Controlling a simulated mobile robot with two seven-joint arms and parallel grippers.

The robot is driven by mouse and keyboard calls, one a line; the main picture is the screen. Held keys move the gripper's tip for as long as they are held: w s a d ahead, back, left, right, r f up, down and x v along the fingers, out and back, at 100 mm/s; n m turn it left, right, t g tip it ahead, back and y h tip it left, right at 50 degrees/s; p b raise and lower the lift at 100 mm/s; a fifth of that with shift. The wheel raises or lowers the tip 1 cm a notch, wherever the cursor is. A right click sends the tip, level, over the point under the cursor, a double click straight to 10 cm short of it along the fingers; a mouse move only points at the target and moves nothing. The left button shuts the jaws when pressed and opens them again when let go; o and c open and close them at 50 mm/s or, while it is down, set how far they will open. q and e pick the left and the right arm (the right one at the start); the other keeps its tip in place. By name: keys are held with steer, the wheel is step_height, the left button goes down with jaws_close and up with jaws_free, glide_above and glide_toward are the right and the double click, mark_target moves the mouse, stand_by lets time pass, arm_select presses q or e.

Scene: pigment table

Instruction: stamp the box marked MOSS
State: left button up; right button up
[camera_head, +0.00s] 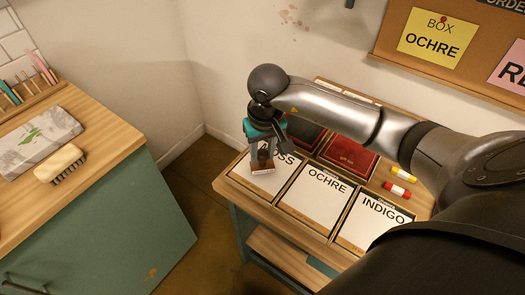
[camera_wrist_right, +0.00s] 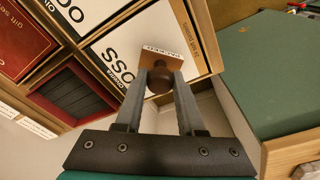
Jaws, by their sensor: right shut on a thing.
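My right gripper (camera_head: 262,152) is shut on a wooden stamp (camera_head: 262,168), over the near-left part of the low table. In the right wrist view the fingers (camera_wrist_right: 161,85) grip the stamp's round dark knob; its square brown block (camera_wrist_right: 159,48) has a white lettered edge. Behind it is the white MOSS box (camera_head: 284,184), with only part of its name showing; the wrist view shows it too (camera_wrist_right: 120,66). I cannot tell whether the stamp touches the box. No stamp mark shows on the visible part of the box. My left gripper is not in view.
The OCHRE box (camera_head: 316,206) and INDIGO box (camera_head: 369,232) lie right of MOSS. A red box (camera_head: 350,160) lies behind. Yellow (camera_head: 403,174) and red (camera_head: 397,189) tubes lie at right. A pinboard note reads BOX OCHRE (camera_head: 436,38). A green cabinet (camera_head: 130,220) stands left, across a floor gap.

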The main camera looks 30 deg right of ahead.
steer(key=shift+s+f+b, duration=0.1)
steer(key=shift+f+b, duration=0.6)
steer(key=shift+b, duration=0.1)
stand_by(2.0)
steer(key=shift+r, duration=0.1)
steer(key=shift+r+p, duration=2.1)
steer(key=shift+r, duration=1.4)
